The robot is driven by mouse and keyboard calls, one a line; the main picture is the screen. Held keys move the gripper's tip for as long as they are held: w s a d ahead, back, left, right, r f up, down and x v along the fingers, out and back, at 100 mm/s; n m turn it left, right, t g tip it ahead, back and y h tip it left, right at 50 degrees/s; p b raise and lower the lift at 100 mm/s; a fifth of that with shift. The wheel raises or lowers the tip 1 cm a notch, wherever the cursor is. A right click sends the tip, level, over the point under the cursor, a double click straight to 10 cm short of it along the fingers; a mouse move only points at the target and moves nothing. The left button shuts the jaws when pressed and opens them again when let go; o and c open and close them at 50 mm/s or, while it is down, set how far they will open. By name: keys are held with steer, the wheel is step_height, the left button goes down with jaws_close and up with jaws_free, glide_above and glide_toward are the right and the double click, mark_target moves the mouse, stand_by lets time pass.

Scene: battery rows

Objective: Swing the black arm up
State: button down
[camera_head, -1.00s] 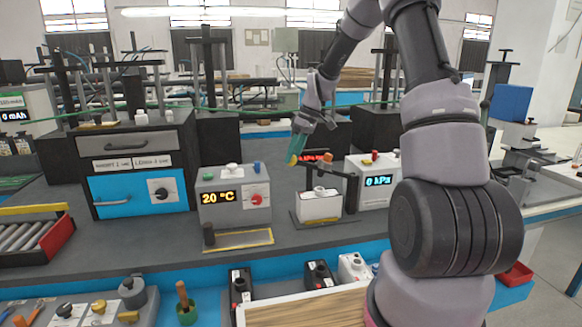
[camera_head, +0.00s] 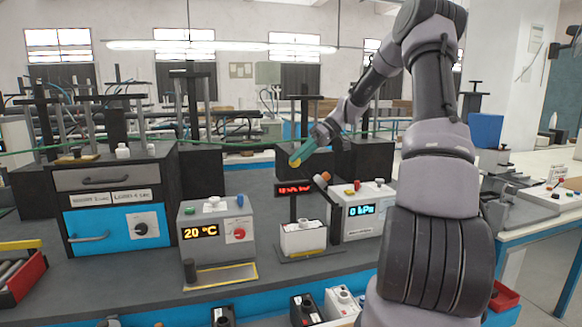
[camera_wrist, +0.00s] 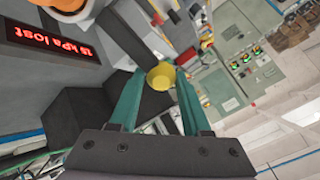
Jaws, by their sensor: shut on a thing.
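The black arm (camera_head: 335,212) appears as a dark upright to the right of a small white block (camera_head: 303,238). An orange knob (camera_head: 322,178) shows near its top, and I cannot make out the joint. My gripper (camera_head: 297,160) is above and slightly right of the red-lit display (camera_head: 294,188), up and left of the orange knob. In the wrist view its teal fingers close on a yellow round piece (camera_wrist: 161,75). I see no link between that piece and the black arm. An orange part (camera_wrist: 68,4) and the red display (camera_wrist: 46,39) show at upper left there.
A grey box reading 0 kPa (camera_head: 362,210) stands just right of the black arm. A 20 °C box (camera_head: 216,226) stands to the left, beside a blue-drawer cabinet (camera_head: 110,230). Black blocks (camera_head: 252,175) stand behind. Clear bench lies left of the display.

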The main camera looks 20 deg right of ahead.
steer(key=d+y, duration=0.1)
steer(key=d+r+y, duration=0.1)
steer(key=d, duration=0.1)
steer(key=d+r, duration=0.1)
steer(key=d, duration=0.1)
steer(key=shift+s+d+r+y, duration=0.15)
steer(key=shift+d+r+y, duration=0.1)
steer(key=shift+y, duration=0.15)
steer(key=shift+d+r+y, duration=0.25)
steer(key=shift+d+y, duration=0.2)
steer(key=shift+d, duration=0.4)
steer(key=shift+d+r+y, duration=0.25)
steer(key=shift+d+y, duration=0.2)
steer(key=shift+d, duration=0.5)
steer(key=shift+c, duration=2.1)
jaws_free()
steer(key=shift+s+d+r, duration=0.1)
steer(key=shift+d, duration=0.05)
steer(key=shift+r, duration=0.1)
steer(key=v, duration=1)
steer(key=shift+d, duration=0.25)
